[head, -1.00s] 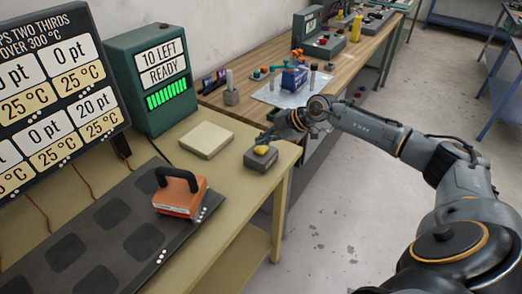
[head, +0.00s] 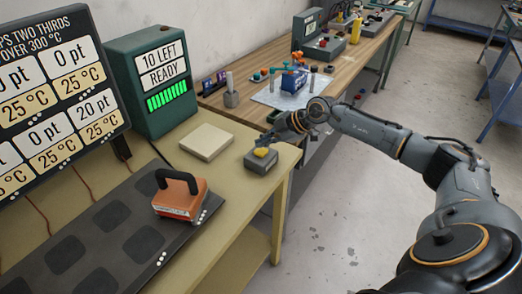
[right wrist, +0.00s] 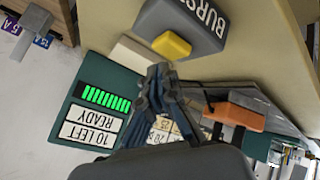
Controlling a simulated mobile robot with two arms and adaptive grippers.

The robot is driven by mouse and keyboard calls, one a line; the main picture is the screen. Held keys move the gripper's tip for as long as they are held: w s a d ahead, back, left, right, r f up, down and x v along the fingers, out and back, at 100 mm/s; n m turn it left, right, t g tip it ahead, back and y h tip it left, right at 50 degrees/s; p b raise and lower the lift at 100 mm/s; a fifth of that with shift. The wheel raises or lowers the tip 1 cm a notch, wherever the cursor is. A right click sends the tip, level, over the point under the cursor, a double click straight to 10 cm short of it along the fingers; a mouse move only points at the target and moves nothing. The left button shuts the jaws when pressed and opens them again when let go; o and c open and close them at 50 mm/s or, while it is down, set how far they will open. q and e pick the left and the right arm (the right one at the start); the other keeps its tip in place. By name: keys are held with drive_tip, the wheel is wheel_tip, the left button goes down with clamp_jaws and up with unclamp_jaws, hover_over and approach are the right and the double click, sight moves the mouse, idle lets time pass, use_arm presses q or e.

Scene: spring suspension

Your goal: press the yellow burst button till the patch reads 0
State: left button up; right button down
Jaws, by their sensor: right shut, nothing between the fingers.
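The yellow burst button (head: 262,152) sits on top of a small grey box (head: 262,163) near the right edge of the yellowish table. In the right wrist view the button (right wrist: 172,45) and the box (right wrist: 205,18) marked BURST show at the top. My right gripper (head: 265,139) is shut and empty, its fingertips close above and behind the button; I cannot tell whether they touch. Its fingers also show in the wrist view (right wrist: 160,75). The board (head: 55,90) reads 20 pt in one lower cell and 0 pt in others. My left gripper is not in view.
A green box (head: 153,80) reads 10 LEFT, READY, with a lit green bar. An orange block with a black handle (head: 180,198) stands on a dark mat (head: 110,243) of dark patches. A wooden bench (head: 250,110) lies beyond.

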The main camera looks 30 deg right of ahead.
sight(264, 151)
drive_tip(key=shift+f, duration=0.1)
drive_tip(key=shift+f, duration=0.25)
drive_tip(key=shift+f, duration=0.6)
idle(0.9)
drive_tip(key=shift+r, duration=0.1)
drive_tip(key=shift+r+p, duration=0.9)
drive_tip(key=shift+p, duration=0.4)
wheel_tip(264, 151, up, 5)
drive_tip(key=p, duration=0.5)
drive_tip(key=shift+p, duration=0.3)
